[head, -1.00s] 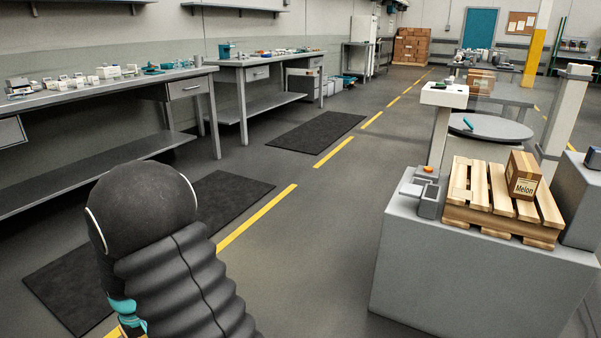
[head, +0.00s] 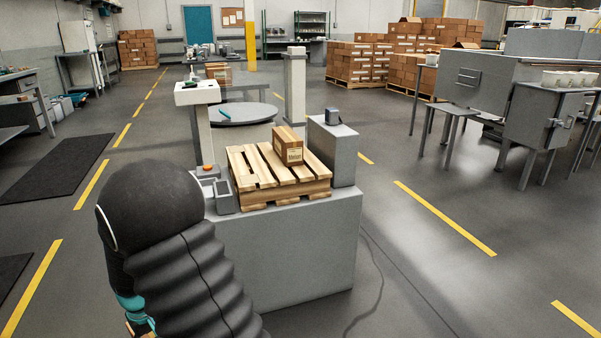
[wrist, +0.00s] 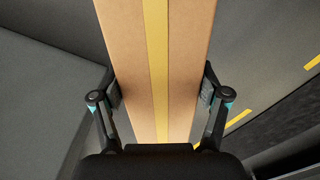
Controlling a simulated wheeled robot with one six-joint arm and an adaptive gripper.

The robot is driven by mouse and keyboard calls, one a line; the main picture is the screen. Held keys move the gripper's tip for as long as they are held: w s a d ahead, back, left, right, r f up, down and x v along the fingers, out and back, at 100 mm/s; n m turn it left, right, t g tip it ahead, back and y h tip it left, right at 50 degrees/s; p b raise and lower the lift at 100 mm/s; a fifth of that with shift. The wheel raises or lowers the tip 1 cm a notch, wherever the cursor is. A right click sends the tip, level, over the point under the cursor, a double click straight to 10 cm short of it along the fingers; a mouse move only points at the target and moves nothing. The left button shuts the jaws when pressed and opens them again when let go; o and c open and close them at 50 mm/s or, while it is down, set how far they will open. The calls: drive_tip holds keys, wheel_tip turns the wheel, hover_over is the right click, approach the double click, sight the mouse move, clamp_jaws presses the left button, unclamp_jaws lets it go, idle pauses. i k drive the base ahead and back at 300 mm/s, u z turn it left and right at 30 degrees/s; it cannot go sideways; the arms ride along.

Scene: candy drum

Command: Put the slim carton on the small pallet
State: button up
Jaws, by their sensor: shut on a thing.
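The slim carton (wrist: 158,40) is brown with a yellow strip down its middle. It fills the centre of the wrist view, and its far end runs out of the frame. My gripper (wrist: 160,92) is shut on its two sides. In the head view my arm hides most of the gripper and carton. The small pallet (head: 252,178), of light wooden slats, lies on a grey block right of my arm. A brown box labelled Melon (head: 288,148) stands on the pallet's right part. Slats to its left are bare.
A grey device with an orange button (head: 207,168) sits at the pallet's left edge. A grey box (head: 331,150) with a small dark device on top stands at its right. A round table (head: 240,114) and posts are behind. Floor to the right is open.

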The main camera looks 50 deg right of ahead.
sight(259, 160)
drive_tip(key=z, duration=1.45)
